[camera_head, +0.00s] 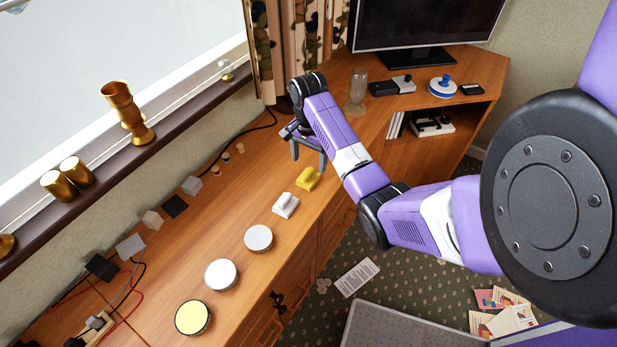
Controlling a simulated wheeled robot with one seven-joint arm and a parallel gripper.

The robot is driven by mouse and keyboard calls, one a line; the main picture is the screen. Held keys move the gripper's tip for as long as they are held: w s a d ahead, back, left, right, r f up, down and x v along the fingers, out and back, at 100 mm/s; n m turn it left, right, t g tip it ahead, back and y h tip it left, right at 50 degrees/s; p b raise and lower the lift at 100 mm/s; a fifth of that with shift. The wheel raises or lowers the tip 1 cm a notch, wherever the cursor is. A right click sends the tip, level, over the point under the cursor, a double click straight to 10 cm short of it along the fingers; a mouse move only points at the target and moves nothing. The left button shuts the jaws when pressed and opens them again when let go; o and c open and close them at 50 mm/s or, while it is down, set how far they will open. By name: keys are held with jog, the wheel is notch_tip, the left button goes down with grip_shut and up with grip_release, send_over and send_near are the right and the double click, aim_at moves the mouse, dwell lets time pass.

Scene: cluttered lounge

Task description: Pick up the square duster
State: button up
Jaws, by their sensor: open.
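Two small square, handled pieces lie on the wooden cabinet top (235,185): a yellow one (308,179) and a white one (285,205) in front of it. I cannot tell for sure which is the square duster. My gripper (309,155) points down just behind the yellow piece, with its two fingers apart and nothing seen between them. It looks above the wood, though its exact height is unclear. Neither piece appears touched by the fingers.
Three round tins (221,274) stand along the cabinet's front. Small blocks (175,206) and cables line the wall side. A glass (357,88) stands behind my arm. A round blue-and-white piece (443,87) and dark boxes sit near the television (425,22).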

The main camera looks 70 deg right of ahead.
aim_at(308, 172)
jog(key=f, duration=0.5)
jog(key=shift+a+f+p, duration=0.35)
jog(key=shift+p, duration=0.05)
jog(key=c, duration=1.4)
